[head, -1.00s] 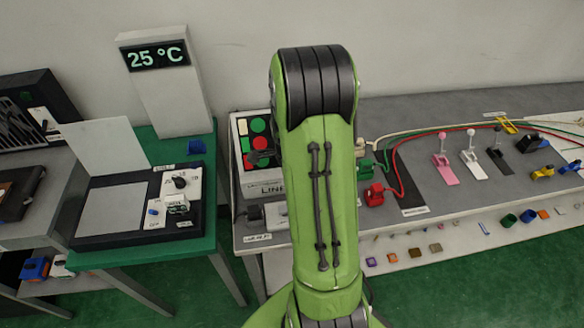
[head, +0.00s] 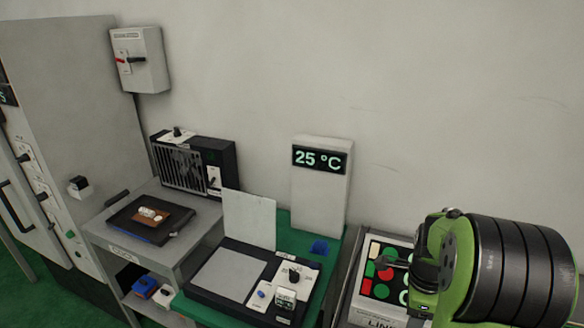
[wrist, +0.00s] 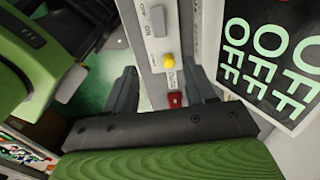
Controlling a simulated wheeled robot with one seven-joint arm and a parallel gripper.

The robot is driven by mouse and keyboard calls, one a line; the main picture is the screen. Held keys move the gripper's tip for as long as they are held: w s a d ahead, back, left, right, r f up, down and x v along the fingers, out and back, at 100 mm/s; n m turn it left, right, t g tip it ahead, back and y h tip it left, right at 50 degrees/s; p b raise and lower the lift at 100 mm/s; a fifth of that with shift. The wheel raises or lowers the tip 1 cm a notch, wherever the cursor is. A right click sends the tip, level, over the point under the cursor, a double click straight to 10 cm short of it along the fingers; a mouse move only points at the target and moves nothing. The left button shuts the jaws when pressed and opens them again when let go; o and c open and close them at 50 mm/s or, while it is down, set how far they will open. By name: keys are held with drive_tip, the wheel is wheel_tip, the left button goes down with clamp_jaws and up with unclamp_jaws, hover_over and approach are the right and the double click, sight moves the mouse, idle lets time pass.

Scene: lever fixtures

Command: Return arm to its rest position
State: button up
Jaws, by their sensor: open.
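My green and black arm (head: 500,265) fills the lower right of the head view, bent, and covers part of the bench behind it. My gripper (wrist: 163,92) shows in the wrist view with its two dark fingers apart and nothing clearly held between them. Beyond the fingers is a pale panel (wrist: 157,55) with a grey switch (wrist: 158,20), a yellow knob (wrist: 170,61) and a red part (wrist: 175,99). I cannot tell whether a finger touches the panel.
A dark display (wrist: 275,50) reading OFF is close on the right of the wrist view. In the head view, a 25 °C display (head: 320,160) stands behind a switch box (head: 255,280). A fan unit (head: 190,165) and a wall switch (head: 138,60) are further left.

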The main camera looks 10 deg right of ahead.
drive_tip(key=s+a+r+n+t, duration=0.3)
drive_tip(key=a+r+n, duration=0.7)
drive_tip(key=a+n, duration=0.2)
drive_tip(key=s+a+r+n+t, duration=0.2)
drive_tip(key=s+a+n, duration=0.5)
drive_tip(key=n, duration=0.5)
drive_tip(key=shift+s+a+r+n+t, duration=0.4)
drive_tip(key=shift+s+r, duration=0.2)
drive_tip(key=shift+s, duration=0.3)
